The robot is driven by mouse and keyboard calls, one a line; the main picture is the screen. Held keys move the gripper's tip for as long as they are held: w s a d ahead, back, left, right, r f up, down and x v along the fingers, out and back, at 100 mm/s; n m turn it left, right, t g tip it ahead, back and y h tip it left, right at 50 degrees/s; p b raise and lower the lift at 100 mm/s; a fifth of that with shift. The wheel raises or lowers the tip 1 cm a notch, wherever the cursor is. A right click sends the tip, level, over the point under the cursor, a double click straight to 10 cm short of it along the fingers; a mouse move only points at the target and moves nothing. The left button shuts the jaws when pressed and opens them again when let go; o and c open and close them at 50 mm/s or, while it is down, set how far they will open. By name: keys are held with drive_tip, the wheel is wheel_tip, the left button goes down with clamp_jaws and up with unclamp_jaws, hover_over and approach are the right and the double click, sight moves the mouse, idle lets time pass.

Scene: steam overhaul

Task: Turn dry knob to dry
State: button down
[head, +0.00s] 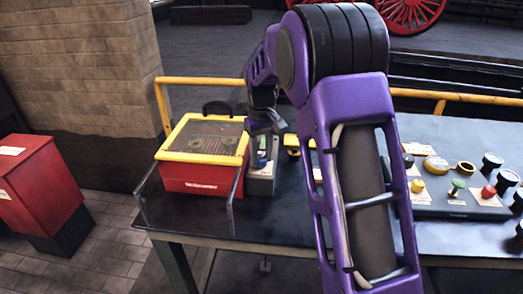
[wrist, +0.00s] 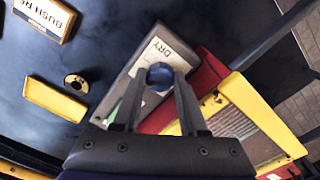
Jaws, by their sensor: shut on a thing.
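The dry knob (wrist: 159,76) is a round blue knob on a grey panel (wrist: 143,60) with a white label reading "DRY". My gripper (wrist: 156,80) is shut on this knob, with one finger at each side of it. In the head view my gripper (head: 264,130) reaches down over the grey panel (head: 262,180), just right of the red box, and the blue knob (head: 262,160) shows below it. A bit of green shows on the panel in the wrist view, partly hidden by the left finger. I cannot tell the knob's angle.
A red box (head: 200,178) with a yellow-framed lid (head: 170,150) stands close left of the panel, with a metal rail (head: 233,200) in front. A panel with several knobs (head: 455,188) lies to the right. The dark table (head: 200,222) has bare room in front.

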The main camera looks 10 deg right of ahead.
drive_tip(key=m+p, duration=0.2)
drive_tip(key=m, duration=0.4)
drive_tip(key=shift+r+m+p, duration=0.1)
drive_tip(key=shift+m+p, duration=0.2)
drive_tip(key=m+p, duration=0.1)
drive_tip(key=m, duration=0.4)
drive_tip(key=shift+a, duration=0.1)
drive_tip(key=shift+m, duration=0.4)
drive_tip(key=shift+c, duration=2.2)
unclamp_jaws()
